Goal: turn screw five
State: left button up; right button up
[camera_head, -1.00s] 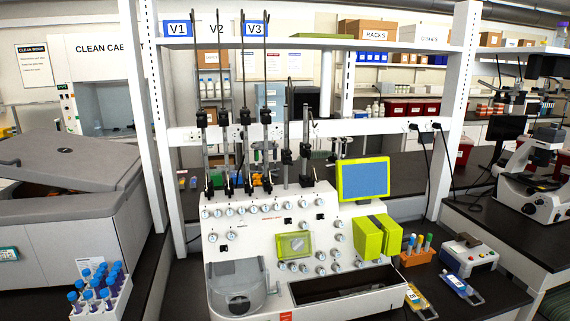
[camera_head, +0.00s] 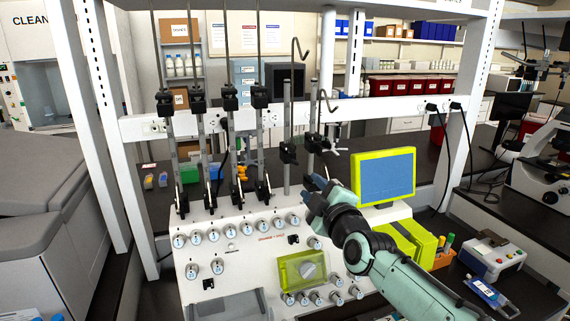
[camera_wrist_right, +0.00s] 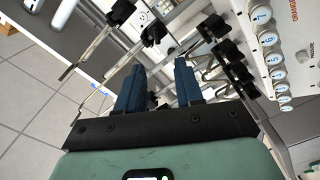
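The white cell processor (camera_head: 240,262) has a row of round silver numbered knobs (camera_head: 262,226) on its front. Black clamps with screws (camera_head: 288,152) sit on upright rods above the machine. My right gripper (camera_head: 314,192) is in front of the machine's upper right, left of the screen, below the right-hand clamps. Its two blue fingers (camera_wrist_right: 158,75) are apart with nothing visible held between them. My left gripper is out of view.
A green-framed screen (camera_head: 385,178) stands right of my right gripper. Green boxes (camera_head: 408,243) are below it. A white shelf bar (camera_head: 375,112) runs behind the rods. A grey machine (camera_head: 40,235) stands at the left.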

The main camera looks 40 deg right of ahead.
aim_at(293, 162)
jog(key=p+x, duration=0.1)
jog(key=x, duration=0.6)
jog(key=p+x, duration=0.1)
jog(key=x, duration=0.3)
jog(key=shift+w+d+r+p, duration=0.1)
jog(key=shift+w+r+p, duration=0.25)
jog(key=shift+w+d+f, duration=0.1)
jog(key=shift+w+d, duration=0.05)
jog(key=shift+w, duration=0.4)
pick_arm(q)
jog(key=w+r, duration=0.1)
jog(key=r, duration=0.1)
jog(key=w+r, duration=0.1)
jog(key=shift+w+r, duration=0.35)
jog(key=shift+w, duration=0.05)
pick_arm(e)
jog(key=shift+s, duration=0.1)
grip_shut()
